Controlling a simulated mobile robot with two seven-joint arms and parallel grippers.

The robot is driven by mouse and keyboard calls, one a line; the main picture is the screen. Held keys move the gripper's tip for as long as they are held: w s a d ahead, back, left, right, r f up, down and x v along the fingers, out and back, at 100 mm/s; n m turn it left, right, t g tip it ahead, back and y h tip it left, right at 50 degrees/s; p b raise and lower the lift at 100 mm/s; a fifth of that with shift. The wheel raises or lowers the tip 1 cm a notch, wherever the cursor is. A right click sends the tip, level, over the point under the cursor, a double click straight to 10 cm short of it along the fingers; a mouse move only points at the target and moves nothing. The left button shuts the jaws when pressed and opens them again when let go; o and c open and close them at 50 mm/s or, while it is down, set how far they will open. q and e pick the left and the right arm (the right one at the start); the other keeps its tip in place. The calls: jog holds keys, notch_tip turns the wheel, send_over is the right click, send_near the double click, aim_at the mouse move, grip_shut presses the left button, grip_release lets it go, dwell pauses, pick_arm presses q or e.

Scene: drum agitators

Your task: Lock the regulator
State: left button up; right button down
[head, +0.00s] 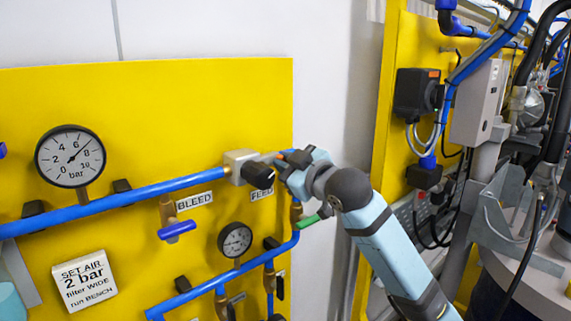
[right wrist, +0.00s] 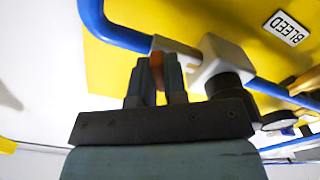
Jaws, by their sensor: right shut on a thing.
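The regulator (head: 240,160) is a grey block on the blue pipe with a black knob (head: 257,174) at its front. In the right wrist view the regulator body (right wrist: 214,62) is pale grey, with its black knob (right wrist: 228,83) beside my fingers. My right gripper (head: 288,160) is just right of the regulator. In the wrist view the right gripper (right wrist: 157,88) is shut on a small orange-brown piece (right wrist: 157,68), mostly hidden between the fingers. I cannot tell whether that piece is joined to the regulator. My left gripper is not in view.
A yellow panel (head: 150,110) carries a large gauge (head: 70,156), a small gauge (head: 235,240), a blue-handled bleed valve (head: 177,229) and a green lever (head: 308,220) below my right wrist. Blue pipes (head: 120,197) cross it. Grey machinery (head: 530,220) stands at the right.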

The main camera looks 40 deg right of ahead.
jog(key=m, duration=0.5)
jog(key=shift+f, duration=0.15)
jog(key=shift+m, duration=0.7)
jog(key=shift+a, duration=0.1)
jog(key=c, duration=1.2)
grip_release()
jog(key=shift+o, duration=0.2)
jog(key=shift+s, duration=0.15)
